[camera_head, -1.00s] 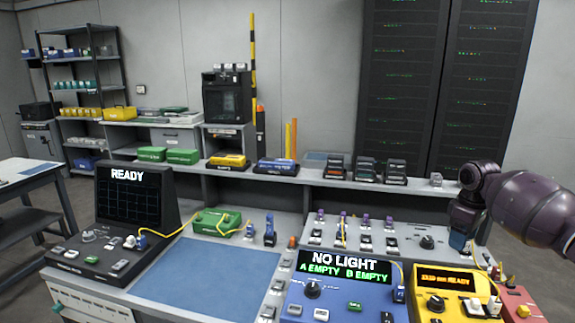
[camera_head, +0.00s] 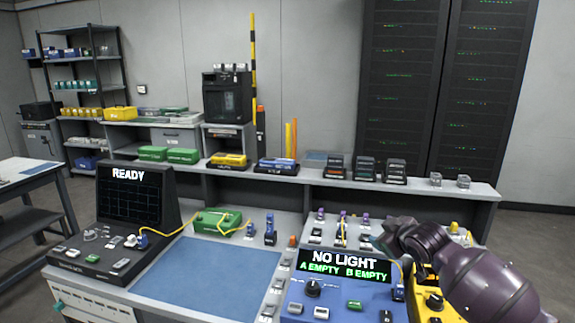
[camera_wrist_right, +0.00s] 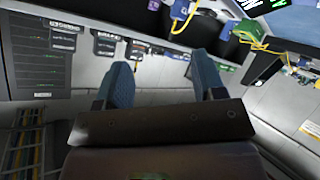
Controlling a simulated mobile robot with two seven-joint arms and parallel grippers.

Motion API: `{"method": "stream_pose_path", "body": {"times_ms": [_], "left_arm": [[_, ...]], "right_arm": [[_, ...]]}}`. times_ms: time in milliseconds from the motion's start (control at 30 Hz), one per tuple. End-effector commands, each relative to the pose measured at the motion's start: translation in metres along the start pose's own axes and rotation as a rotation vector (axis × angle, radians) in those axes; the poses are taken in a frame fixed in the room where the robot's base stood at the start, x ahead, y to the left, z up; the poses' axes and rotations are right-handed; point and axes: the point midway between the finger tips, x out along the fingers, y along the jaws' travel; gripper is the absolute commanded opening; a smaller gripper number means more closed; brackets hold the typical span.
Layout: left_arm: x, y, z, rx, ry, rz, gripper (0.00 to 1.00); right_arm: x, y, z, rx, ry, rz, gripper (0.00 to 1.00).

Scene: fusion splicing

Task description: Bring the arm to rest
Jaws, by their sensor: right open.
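My right arm (camera_head: 480,280) comes in from the lower right of the head view, over the right end of the bench. Its wrist end hangs above the yellow device (camera_head: 433,301) and hides most of it; the fingers cannot be made out there. In the right wrist view my right gripper (camera_wrist_right: 163,80) has its two blue fingers wide apart with nothing between them. My left gripper is not in view.
The blue device (camera_head: 335,297) reading NO LIGHT stands just left of my arm. The dark READY unit (camera_head: 130,210) and green box (camera_head: 217,222) are farther left. The blue mat (camera_head: 205,270) is clear. A back shelf (camera_head: 330,180) holds several small devices.

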Motion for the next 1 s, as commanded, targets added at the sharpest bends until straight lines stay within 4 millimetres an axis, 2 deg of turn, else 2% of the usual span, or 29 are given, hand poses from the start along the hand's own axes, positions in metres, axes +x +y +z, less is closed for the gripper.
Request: {"method": "stream_pose_path", "body": {"times_ms": [33, 100, 300, 467, 667, 867, 1000], "left_arm": [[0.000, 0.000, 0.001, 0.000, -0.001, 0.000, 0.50], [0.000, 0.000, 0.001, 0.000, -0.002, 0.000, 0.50], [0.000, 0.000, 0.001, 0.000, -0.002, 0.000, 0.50], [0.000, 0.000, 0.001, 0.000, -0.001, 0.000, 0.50], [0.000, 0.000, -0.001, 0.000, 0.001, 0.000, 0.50], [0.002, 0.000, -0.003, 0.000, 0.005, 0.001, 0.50], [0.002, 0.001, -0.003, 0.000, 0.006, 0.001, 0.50]], "right_arm": [[-0.004, -0.021, 0.009, 0.019, 0.040, -0.006, 0.63], [-0.011, -0.044, 0.018, 0.040, 0.094, -0.005, 0.63], [-0.039, -0.097, 0.050, 0.117, 0.205, 0.011, 0.63], [-0.067, -0.130, 0.080, 0.182, 0.249, 0.036, 0.63], [-0.107, -0.163, 0.127, 0.266, 0.250, 0.082, 0.63], [-0.152, -0.194, 0.185, 0.350, 0.177, 0.130, 0.63], [-0.185, -0.219, 0.232, 0.422, 0.083, 0.153, 0.63]]}}
